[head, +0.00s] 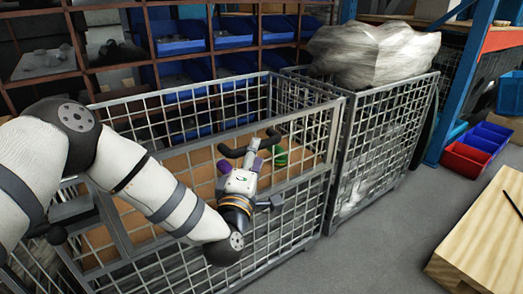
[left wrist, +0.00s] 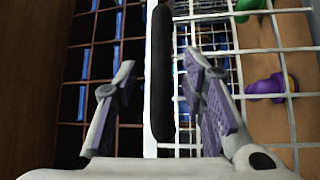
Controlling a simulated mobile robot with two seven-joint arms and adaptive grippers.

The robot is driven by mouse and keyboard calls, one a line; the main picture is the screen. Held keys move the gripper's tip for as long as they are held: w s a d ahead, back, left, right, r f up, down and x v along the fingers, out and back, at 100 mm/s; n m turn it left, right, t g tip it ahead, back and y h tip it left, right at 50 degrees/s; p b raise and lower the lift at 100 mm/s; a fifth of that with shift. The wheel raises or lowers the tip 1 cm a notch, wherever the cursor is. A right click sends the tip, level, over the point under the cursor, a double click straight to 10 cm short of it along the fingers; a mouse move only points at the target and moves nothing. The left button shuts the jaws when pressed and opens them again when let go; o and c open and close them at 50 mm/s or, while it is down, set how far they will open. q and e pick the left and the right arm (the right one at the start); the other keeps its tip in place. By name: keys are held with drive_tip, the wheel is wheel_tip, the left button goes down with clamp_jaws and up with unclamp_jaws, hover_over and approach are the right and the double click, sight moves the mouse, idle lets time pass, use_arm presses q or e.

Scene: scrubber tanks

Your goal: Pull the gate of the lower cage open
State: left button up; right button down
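The lower wire-mesh cage (head: 160,105) stands in front of me, with grey rails and a brown floor inside. Its front mesh panel (head: 296,212) faces me. My left gripper (head: 240,163) is over this front side, pointing away from me. A black bar-shaped handle (head: 248,146) shows just beyond its fingertips. In the left wrist view my left gripper (left wrist: 160,100) is open, with its purple-padded fingers apart. The black handle (left wrist: 162,75) runs between them alongside a pale rail, and neither finger visibly closes on it. My right gripper is not in view.
Inside the cage lie a green object (head: 281,158) and a purple object (left wrist: 268,87). A taller cage (head: 385,125) with a plastic-wrapped load (head: 370,52) stands close on the right. Shelves of blue bins (head: 178,40) are behind. Grey floor is free before a wooden table (head: 490,245).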

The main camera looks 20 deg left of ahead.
use_arm(q)
drive_tip(key=w, duration=0.3)
drive_tip(key=shift+w+a+r, duration=0.15)
drive_tip(key=shift+w+r, duration=0.05)
drive_tip(key=shift+w, duration=0.05)
clamp_jaws()
drive_tip(key=shift+f+b, duration=0.15)
drive_tip(key=shift+b, duration=0.15)
